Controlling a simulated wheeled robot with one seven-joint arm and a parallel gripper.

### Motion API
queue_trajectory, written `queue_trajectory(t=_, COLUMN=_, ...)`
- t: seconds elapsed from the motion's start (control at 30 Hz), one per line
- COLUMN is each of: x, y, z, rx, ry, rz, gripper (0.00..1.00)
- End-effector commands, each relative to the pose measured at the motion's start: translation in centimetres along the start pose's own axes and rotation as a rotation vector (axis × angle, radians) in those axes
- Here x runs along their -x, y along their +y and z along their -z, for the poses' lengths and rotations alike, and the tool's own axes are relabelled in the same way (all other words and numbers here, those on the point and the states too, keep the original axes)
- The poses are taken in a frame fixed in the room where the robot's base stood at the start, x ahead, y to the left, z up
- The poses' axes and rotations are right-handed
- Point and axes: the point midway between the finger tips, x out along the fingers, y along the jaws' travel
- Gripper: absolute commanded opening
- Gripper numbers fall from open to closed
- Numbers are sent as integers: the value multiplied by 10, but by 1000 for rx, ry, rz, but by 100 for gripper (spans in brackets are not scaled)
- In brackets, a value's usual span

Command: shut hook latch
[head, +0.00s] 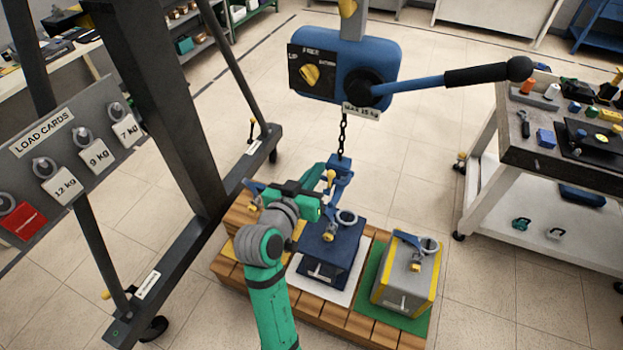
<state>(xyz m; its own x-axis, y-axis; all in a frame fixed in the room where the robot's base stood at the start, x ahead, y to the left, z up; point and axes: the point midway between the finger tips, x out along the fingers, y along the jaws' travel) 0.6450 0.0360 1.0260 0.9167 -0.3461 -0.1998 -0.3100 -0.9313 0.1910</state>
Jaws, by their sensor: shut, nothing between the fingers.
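The blue hook (341,172) hangs on a dark chain (343,132) below the blue hoist body (385,58). A small yellow part, which looks like its latch (331,176), shows at the hook's left side; I cannot tell whether it is open or shut. My gripper (322,201) is shut and empty, close to the left of the hook. Its fingertips are small and partly hidden, so contact with the latch is unclear. A dark blue weight (330,258) with a ring (347,217) on top stands just below the hook; whether the hook passes through the ring cannot be told.
A grey and yellow weight (405,278) stands on a green mat (372,298) at the right of the wooden pallet (345,322). The hoist lever (430,82) reaches right. A dark frame post (160,90) and load-card board (62,160) stand left; a tool cart (490,215) stands right.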

Motion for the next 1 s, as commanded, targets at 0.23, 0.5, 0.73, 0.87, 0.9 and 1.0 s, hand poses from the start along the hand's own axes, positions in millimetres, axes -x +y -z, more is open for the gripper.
queue_trajectory(t=0.23, x=-46, y=-2, z=0, rx=1, ry=0, rz=2, gripper=0)
queue_trajectory(t=0.5, x=-54, y=0, z=-33, rx=3, ry=-2, rz=-1, gripper=0)
queue_trajectory(t=0.73, x=-56, y=2, z=-39, rx=0, ry=0, rz=-4, gripper=0)
queue_trajectory(t=0.87, x=-56, y=2, z=-39, rx=0, ry=0, rz=-4, gripper=0)
queue_trajectory(t=0.9, x=-56, y=2, z=-39, rx=0, ry=0, rz=-3, gripper=0)
queue_trajectory(t=1.0, x=-56, y=2, z=-39, rx=0, ry=0, rz=-3, gripper=0)
